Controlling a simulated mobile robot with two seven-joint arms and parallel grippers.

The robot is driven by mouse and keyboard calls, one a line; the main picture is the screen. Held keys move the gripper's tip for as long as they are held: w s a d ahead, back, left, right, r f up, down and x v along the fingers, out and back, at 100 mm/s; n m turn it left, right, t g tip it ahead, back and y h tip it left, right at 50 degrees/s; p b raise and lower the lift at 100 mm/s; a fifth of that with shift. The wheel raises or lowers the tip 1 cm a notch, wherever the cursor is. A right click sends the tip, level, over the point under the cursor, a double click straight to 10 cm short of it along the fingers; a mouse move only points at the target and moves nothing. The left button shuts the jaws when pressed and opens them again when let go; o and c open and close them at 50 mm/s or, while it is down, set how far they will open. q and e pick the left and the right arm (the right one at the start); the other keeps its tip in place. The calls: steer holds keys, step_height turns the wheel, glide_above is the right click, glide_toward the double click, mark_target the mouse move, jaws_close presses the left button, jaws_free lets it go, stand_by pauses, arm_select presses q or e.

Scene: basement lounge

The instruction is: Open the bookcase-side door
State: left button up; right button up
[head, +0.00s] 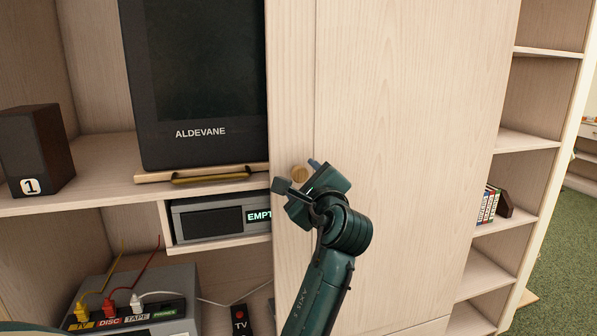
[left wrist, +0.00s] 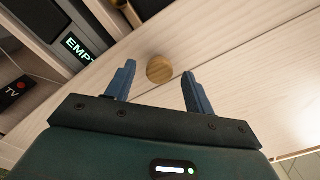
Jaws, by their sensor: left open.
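The pale wood door (head: 405,130) stands beside the open bookcase and looks closed. Its round wooden knob (head: 299,173) is near the left edge of the pale panel. My left gripper (head: 301,177) is at the knob, its arm rising from the bottom of the head view. In the left wrist view the two blue fingers (left wrist: 159,76) are spread open. The knob (left wrist: 159,69) shows between the fingertips, with a gap on either side. The gripper partly hides the knob in the head view. My right gripper is not in view.
A dark television (head: 200,90) stands on the shelf left of the door, above a lit deck (head: 210,221). A speaker (head: 34,150) is further left. The bookcase shelves (head: 505,140) at right hold a few books (head: 488,204). Green carpet (head: 560,260) lies beyond.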

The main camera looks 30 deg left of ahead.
mark_target(300, 175)
arm_select(q)
steer(key=shift+x, duration=1.75)
jaws_close()
